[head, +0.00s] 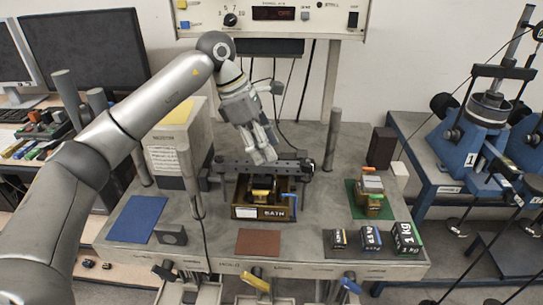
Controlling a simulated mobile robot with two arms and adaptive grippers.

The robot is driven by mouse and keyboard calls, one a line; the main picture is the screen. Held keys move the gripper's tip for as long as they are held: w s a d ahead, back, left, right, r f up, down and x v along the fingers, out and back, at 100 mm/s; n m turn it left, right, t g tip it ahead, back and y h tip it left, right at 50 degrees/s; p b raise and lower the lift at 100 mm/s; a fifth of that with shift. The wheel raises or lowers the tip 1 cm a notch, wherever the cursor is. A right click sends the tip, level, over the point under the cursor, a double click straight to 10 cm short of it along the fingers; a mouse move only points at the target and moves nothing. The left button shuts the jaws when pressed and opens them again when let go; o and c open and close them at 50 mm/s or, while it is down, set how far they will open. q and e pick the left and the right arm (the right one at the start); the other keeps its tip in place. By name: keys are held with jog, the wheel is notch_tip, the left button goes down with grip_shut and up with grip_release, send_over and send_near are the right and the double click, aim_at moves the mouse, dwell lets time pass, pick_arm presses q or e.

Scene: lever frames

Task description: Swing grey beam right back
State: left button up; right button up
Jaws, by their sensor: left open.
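The dark grey beam (232,169) lies crosswise over the middle of the grey bench, with a dark fitting at its right end. It passes above the back of an open box (262,213) that has yellow and black parts in it. My left gripper (264,156) comes down from the upper left and is open. The fingers hide a part of the beam. My right gripper is not in view.
A grey post (332,140) stands right of the beam. A stack of blocks (370,190) stands on a green mat at the right. Labelled weights (405,238) stand at the front right. A blue mat (136,219) and a brown mat (258,243) lie clear in front.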

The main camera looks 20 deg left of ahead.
aim_at(274, 163)
pick_arm(q)
jog(key=shift+p+x, duration=0.3)
jog(key=shift+x, duration=1.9)
jog(key=shift+c, duration=0.3)
grip_shut()
